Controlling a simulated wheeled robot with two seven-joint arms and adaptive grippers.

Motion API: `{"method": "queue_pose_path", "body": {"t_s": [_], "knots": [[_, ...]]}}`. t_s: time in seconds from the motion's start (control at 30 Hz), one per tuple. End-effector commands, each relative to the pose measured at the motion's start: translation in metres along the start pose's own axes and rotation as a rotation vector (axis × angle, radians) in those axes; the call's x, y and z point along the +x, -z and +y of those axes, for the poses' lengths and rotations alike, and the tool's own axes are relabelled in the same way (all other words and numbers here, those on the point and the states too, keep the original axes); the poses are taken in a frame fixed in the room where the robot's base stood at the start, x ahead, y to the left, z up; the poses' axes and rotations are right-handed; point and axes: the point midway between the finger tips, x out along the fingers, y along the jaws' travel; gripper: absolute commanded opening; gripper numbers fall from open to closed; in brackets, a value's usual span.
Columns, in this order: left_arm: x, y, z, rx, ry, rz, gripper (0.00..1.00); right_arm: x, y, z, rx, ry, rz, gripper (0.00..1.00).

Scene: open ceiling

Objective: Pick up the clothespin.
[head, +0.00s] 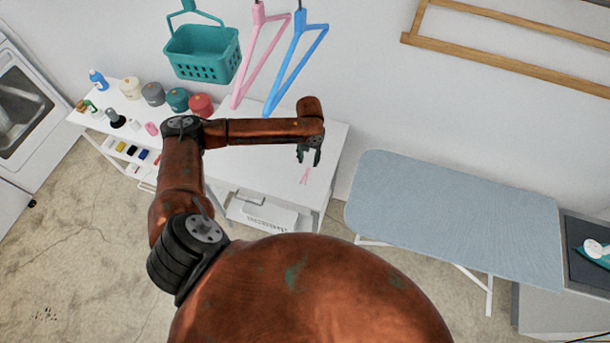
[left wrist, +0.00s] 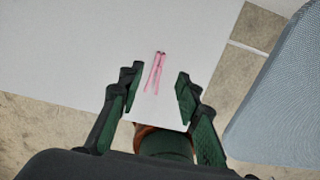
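A pink clothespin (head: 305,176) lies on the white table (head: 262,160) near its right edge. In the left wrist view the clothespin (left wrist: 155,73) lies just past and between the fingertips, and I see no contact with it. My left gripper (head: 309,157) hangs over the table by the clothespin, pointing down. In the left wrist view the left gripper (left wrist: 159,78) has its dark green fingers spread apart with nothing held between them. My right gripper is not in view.
A blue ironing board (head: 450,215) stands right of the table. A teal basket (head: 203,55) and pink and blue hangers (head: 295,65) hang above the table's back. A white box (head: 268,215) is below the tabletop.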

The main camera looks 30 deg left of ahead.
Motion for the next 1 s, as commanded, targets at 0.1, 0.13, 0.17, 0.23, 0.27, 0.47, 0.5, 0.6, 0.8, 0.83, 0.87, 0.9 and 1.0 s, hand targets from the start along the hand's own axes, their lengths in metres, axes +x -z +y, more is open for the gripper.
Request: {"method": "queue_pose_path", "body": {"t_s": [0.1, 0.13, 0.17, 0.23, 0.27, 0.47, 0.5, 0.6, 0.8, 0.83, 0.87, 0.9, 1.0], "knots": [[0.013, 0.001, -0.001, -0.001, 0.000, 0.000, 0.32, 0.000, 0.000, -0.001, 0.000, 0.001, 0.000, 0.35], [0.015, 0.001, 0.000, -0.001, 0.000, 0.000, 0.32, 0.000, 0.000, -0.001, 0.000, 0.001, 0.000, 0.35], [0.016, 0.001, 0.000, -0.001, 0.001, 0.000, 0.32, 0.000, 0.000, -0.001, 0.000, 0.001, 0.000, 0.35], [0.022, 0.002, 0.000, -0.002, 0.001, 0.001, 0.32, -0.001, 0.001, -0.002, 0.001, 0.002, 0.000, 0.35], [0.026, 0.002, 0.000, -0.002, 0.001, 0.002, 0.32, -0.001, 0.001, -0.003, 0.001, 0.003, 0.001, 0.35], [0.055, 0.004, 0.001, -0.002, 0.001, 0.001, 0.32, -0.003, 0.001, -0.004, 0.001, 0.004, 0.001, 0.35], [0.060, 0.004, 0.001, -0.003, 0.000, 0.001, 0.32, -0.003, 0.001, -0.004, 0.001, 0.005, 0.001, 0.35], [0.065, 0.003, 0.001, -0.002, 0.001, -0.001, 0.32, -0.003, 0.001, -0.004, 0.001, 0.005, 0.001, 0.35], [0.065, 0.003, 0.001, -0.001, 0.001, -0.002, 0.30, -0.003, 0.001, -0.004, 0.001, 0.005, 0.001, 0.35], [0.065, 0.003, 0.001, -0.001, 0.001, -0.002, 0.28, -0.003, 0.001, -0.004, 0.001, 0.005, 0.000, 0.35], [0.065, 0.003, 0.001, -0.002, 0.001, -0.002, 0.26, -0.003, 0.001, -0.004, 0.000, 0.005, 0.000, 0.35], [0.065, 0.003, 0.001, -0.002, 0.001, -0.002, 0.23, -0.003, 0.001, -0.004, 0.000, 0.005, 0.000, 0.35], [0.065, 0.003, 0.001, -0.002, 0.001, -0.002, 0.16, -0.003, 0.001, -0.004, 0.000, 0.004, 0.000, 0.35]]}}
